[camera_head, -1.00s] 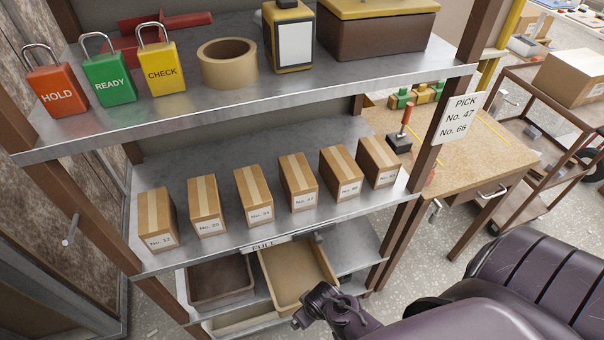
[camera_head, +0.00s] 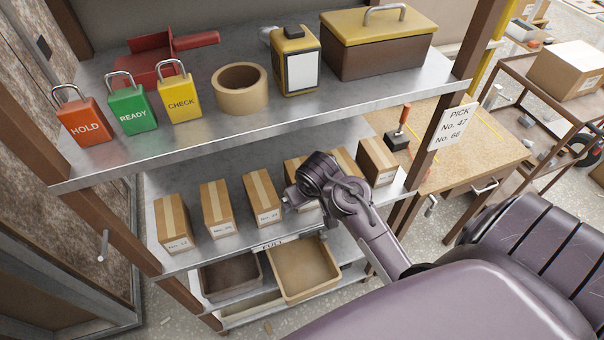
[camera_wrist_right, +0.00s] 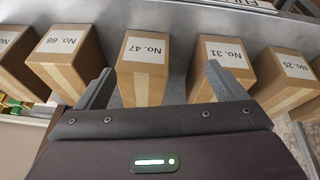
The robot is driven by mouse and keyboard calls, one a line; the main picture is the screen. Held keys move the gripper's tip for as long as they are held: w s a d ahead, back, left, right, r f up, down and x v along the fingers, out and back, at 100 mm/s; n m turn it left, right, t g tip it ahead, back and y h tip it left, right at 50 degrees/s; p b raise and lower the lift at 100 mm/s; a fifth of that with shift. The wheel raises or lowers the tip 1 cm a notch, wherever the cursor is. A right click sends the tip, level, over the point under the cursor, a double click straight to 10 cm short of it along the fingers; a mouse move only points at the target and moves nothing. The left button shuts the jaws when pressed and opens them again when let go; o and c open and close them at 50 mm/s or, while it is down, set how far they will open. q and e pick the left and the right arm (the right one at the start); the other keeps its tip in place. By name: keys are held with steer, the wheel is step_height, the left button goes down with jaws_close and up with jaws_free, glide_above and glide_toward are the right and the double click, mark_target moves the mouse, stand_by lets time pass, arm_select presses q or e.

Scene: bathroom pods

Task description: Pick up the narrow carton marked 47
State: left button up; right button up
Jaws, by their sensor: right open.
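The narrow brown carton marked No. 47 (camera_wrist_right: 144,62) stands on the middle shelf in a row of like cartons. In the head view only part of this carton (camera_head: 293,168) shows behind my right arm. My right gripper (camera_wrist_right: 160,69) is open and empty, pointing at the row. In the right wrist view its fingers lie either side of carton 47, with the carton nearer the picture-left finger. The picture-right finger overlaps carton No. 31 (camera_wrist_right: 224,62). I cannot tell how far the fingertips are from the cartons. My left gripper is not in view.
Carton No. 66 (camera_wrist_right: 66,58) and carton No. 25 (camera_wrist_right: 288,80) flank these in the wrist view, with narrow gaps between cartons. The upper shelf (camera_head: 330,110) overhangs the row. Two bins, one tan (camera_head: 328,284), sit below. A sign (camera_head: 455,127) hangs on the right post.

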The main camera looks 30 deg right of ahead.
steer(key=w+d, duration=0.1)
steer(key=w, duration=0.1)
steer(key=w+d+m, duration=0.1)
steer(key=w+d, duration=0.1)
steer(key=w+d+m, duration=0.1)
steer(key=w+d, duration=0.1)
steer(key=shift+w+r, duration=0.25)
steer(key=shift+r, duration=0.15)
steer(key=x, duration=0.2)
steer(key=p+x, duration=0.1)
steer(key=x, duration=0.4)
steer(key=shift+w+a+f, duration=0.35)
steer(key=shift+f+p, duration=0.25)
steer(key=shift+p, duration=0.15)
steer(key=shift+c, duration=0.4)
steer(key=c, duration=1.2)
steer(key=shift+c, duration=0.4)
steer(key=shift+r, duration=0.1)
